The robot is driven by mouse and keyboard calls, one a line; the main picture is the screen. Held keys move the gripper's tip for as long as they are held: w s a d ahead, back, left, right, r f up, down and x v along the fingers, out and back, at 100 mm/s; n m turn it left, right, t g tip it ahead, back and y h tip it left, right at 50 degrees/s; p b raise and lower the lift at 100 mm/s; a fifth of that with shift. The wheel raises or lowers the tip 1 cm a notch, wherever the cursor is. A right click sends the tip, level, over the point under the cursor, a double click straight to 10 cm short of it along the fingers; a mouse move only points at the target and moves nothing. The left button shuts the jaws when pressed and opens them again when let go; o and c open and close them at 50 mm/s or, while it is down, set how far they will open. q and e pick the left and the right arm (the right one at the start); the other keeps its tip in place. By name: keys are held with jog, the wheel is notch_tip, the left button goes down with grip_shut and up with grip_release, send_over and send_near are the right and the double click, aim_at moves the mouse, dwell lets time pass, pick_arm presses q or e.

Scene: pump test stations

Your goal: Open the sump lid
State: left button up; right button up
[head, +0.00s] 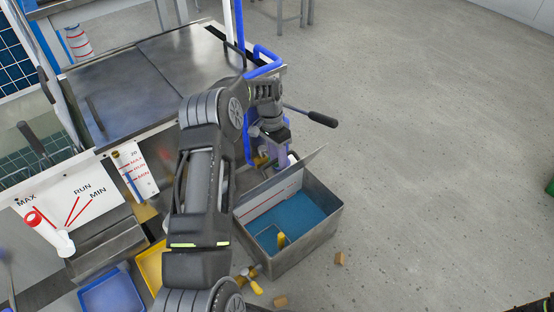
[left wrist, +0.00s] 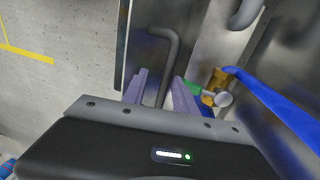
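The sump (head: 318,232) is a grey metal box on the floor with blue liquid inside. Its lid (head: 308,162) stands raised and tilted at the box's back left side, so the inside shows. My left gripper (head: 281,160) is beside the raised lid, behind it in the head view. In the left wrist view, my left gripper's purple fingers (left wrist: 160,82) stand apart on either side of a bent grey bar handle (left wrist: 171,62) on a metal plate. A gap shows beside the bar; contact at the hidden lower part cannot be told.
A steel bench (head: 165,75) with blue pipes stands behind my left arm. A black-gripped lever (head: 321,119) sticks out above the sump. A blue tray (head: 113,294) and small blocks (head: 340,258) are on the floor.

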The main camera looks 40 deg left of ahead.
pick_arm(q)
jog(key=shift+w+a, duration=0.1)
jog(key=shift+w, duration=0.2)
jog(key=shift+w+r, duration=0.1)
jog(key=shift+r, duration=0.2)
notch_tip(320, 180, up, 7)
jog(key=a+p, duration=0.1)
jog(key=p, duration=0.1)
jog(key=shift+a+r, duration=0.1)
